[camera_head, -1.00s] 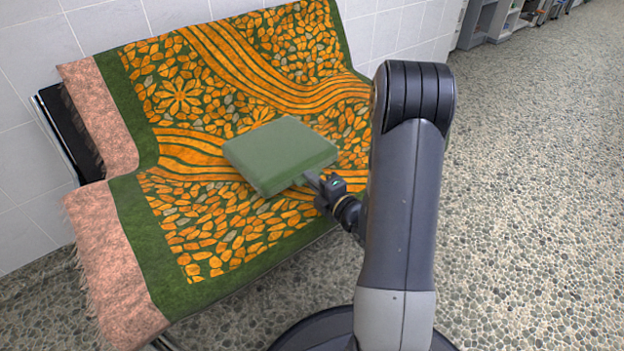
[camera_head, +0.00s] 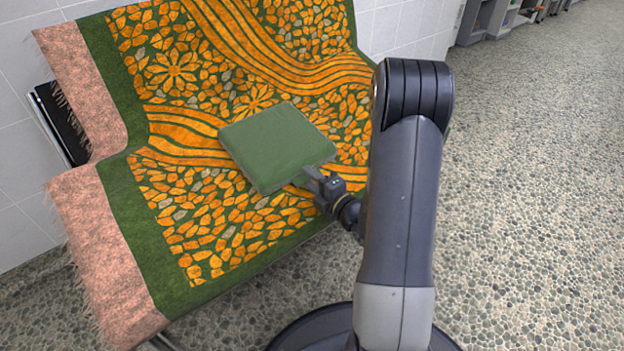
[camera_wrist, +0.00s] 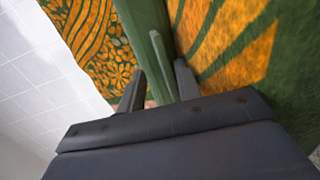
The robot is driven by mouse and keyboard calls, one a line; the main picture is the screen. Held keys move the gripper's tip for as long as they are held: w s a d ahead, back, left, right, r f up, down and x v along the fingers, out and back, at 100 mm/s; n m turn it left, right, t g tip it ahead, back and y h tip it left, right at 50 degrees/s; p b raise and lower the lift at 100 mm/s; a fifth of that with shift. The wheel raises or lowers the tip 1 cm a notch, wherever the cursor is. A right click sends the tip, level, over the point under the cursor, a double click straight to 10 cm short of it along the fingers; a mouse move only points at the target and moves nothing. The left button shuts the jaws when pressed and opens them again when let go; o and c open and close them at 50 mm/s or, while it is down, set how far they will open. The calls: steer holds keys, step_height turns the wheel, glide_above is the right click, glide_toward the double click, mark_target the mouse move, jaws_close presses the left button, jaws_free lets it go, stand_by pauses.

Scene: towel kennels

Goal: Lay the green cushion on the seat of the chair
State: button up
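The green cushion (camera_head: 275,145) is a flat square pad in front of the covered chair, level with the crease between seat and back. My gripper (camera_head: 312,180) is shut on its near right edge. In the wrist view, the cushion (camera_wrist: 142,25) runs between the two fingers of my gripper (camera_wrist: 158,75). The chair is a wide seat with a back, hidden under a green and orange patterned blanket (camera_head: 215,225). I cannot tell whether the cushion's underside touches the seat.
The blanket has a pink fringed band (camera_head: 105,255) at its left end. A dark chair frame (camera_head: 62,125) shows behind that side. A tiled wall (camera_head: 20,170) stands behind the chair. The pebbled floor (camera_head: 530,200) on the right is clear, with grey shelving (camera_head: 485,20) far back.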

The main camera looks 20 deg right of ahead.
steer(key=p+v, duration=0.3)
steer(key=v, duration=0.7)
steer(key=shift+s, duration=0.35)
steer(key=shift+w, duration=0.1)
steer(key=b+x, duration=0.1)
steer(key=x, duration=0.4)
steer(key=shift+w+f+b, duration=0.15)
steer(key=shift+w+b, duration=0.15)
steer(key=shift+b, duration=0.05)
steer(key=shift+w+a, duration=0.1)
steer(key=shift+w, duration=0.3)
